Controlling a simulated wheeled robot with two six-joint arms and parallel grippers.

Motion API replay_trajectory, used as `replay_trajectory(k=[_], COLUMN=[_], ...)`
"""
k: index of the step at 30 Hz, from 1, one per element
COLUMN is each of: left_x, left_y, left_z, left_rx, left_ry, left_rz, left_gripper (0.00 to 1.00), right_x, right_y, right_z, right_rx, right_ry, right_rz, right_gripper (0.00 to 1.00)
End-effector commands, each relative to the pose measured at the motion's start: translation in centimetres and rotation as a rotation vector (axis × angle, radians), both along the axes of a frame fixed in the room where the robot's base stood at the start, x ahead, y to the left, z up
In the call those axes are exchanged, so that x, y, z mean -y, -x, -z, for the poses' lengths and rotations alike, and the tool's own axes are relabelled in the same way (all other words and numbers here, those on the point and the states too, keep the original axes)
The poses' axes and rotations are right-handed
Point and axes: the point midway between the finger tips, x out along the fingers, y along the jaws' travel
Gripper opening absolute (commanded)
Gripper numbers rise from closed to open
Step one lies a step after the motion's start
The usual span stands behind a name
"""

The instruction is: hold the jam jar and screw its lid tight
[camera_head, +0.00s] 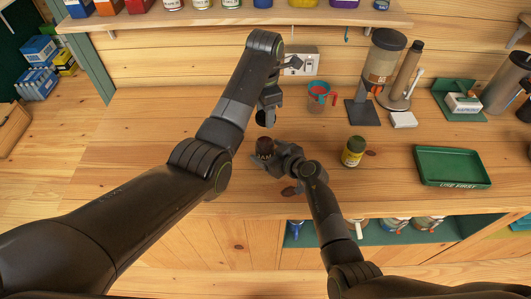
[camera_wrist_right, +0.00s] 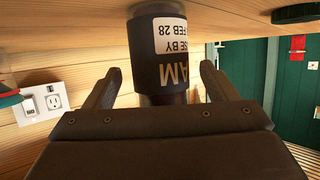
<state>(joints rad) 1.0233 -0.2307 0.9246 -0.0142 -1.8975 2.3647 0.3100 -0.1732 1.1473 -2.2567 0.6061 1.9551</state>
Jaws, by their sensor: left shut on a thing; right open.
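The jam jar (camera_head: 264,154) stands upright on the wooden counter, dark, with a "JAM" label. In the right wrist view the jar (camera_wrist_right: 160,70) appears upside down, its use-by label facing the camera. My right gripper (camera_head: 275,153) is open at the jar's right side. In the wrist view its fingers (camera_wrist_right: 158,85) are on either side of the jar with visible gaps. My left gripper (camera_head: 266,119) is shut, higher in the head view, just beyond the jar's top. The dark thing between its fingers, apparently the lid, is mostly hidden.
A measuring cup (camera_head: 320,97) and a grinder (camera_head: 377,70) stand behind. A dark round object (camera_wrist_right: 297,13) lies on the counter in the wrist view. Counter space between jar and tray is partly free.

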Motion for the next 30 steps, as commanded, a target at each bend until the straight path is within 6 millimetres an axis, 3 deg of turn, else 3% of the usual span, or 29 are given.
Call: replay_trajectory(k=[7,19,30], left_x=[-0.05,-0.03,-0.04], left_y=[-0.02,-0.02,-0.02], left_z=[0.00,0.00,0.00], left_rx=[0.000,0.000,0.000], left_ry=[0.000,0.000,0.000], left_rz=[-0.001,0.000,-0.001], left_gripper=[0.29,0.29,0.29], right_x=[-1.00,-1.15,-1.13], right_y=[-1.19,-1.37,-1.36], right_z=[0.56,0.73,0.73], right_rx=[0.001,0.000,0.000], right_ry=[0.000,0.000,0.000], right_rz=[0.001,0.001,0.001], right_gripper=[0.79,0.79,0.32])
